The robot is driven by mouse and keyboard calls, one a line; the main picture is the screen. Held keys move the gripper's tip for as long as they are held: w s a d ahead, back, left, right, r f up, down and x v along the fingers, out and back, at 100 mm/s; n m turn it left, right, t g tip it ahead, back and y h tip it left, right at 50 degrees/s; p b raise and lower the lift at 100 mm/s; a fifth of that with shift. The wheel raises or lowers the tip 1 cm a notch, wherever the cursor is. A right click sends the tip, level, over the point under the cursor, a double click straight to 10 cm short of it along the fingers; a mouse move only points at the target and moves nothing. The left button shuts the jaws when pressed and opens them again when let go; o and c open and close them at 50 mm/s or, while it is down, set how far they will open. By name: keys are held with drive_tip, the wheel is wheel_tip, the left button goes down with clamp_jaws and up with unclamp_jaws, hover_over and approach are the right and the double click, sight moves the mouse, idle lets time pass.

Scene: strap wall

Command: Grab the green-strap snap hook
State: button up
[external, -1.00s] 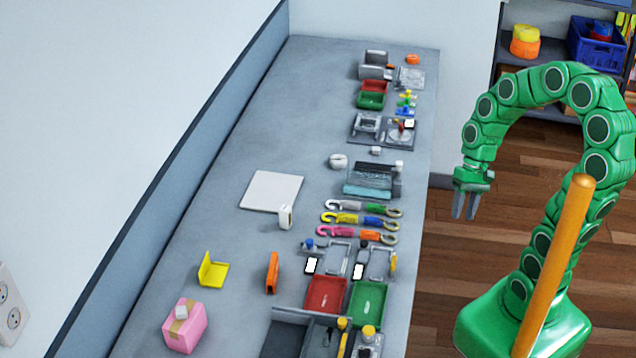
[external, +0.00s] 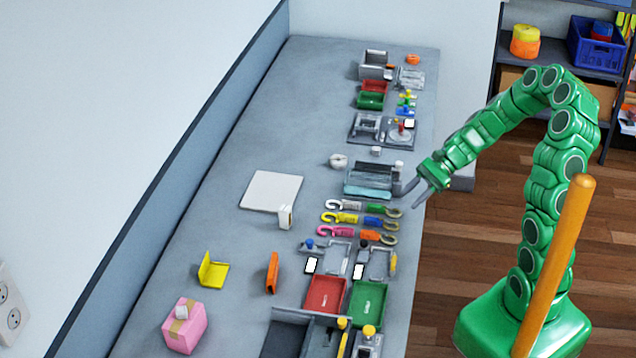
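The green-strap snap hook (external: 375,209) lies on the bench near its right edge. It has a short green strap and a grey hook on its right end. My gripper (external: 409,199) is open and empty, just above and right of the grey hook, over the bench's edge. Its two fingers point down and left. It looks apart from the hook, but the exact height gap cannot be told.
A white hook (external: 341,205) lies left of the green strap. Yellow (external: 340,217), blue (external: 374,222), pink (external: 335,231) and orange (external: 371,236) hooks lie close below it in the picture. A grey tray (external: 368,178) stands just above. The bench's left side has free room.

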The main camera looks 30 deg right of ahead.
sight(384, 206)
drive_tip(key=w+d+f+m+t, duration=0.1)
drive_tip(key=w+d+f+m, duration=0.1)
drive_tip(key=f+m, duration=0.1)
drive_tip(key=w+d+f+m+t, duration=0.2)
drive_tip(key=w+d+f+m, duration=0.1)
drive_tip(key=w+d+f+m+t, duration=0.1)
drive_tip(key=w+d+f+m, duration=0.1)
drive_tip(key=w+f+m, duration=0.1)
drive_tip(key=shift+w+d+t+y, duration=0.25)
drive_tip(key=shift+t+y, duration=0.05)
drive_tip(key=shift+y, duration=0.1)
drive_tip(key=shift+x, duration=1.35)
drive_tip(key=shift+r+x, duration=0.2)
drive_tip(key=shift+x, duration=0.7)
drive_tip(key=shift+r+x, duration=0.15)
drive_tip(key=shift+x, duration=1.65)
drive_tip(key=shift+s, duration=0.1)
clamp_jaws()
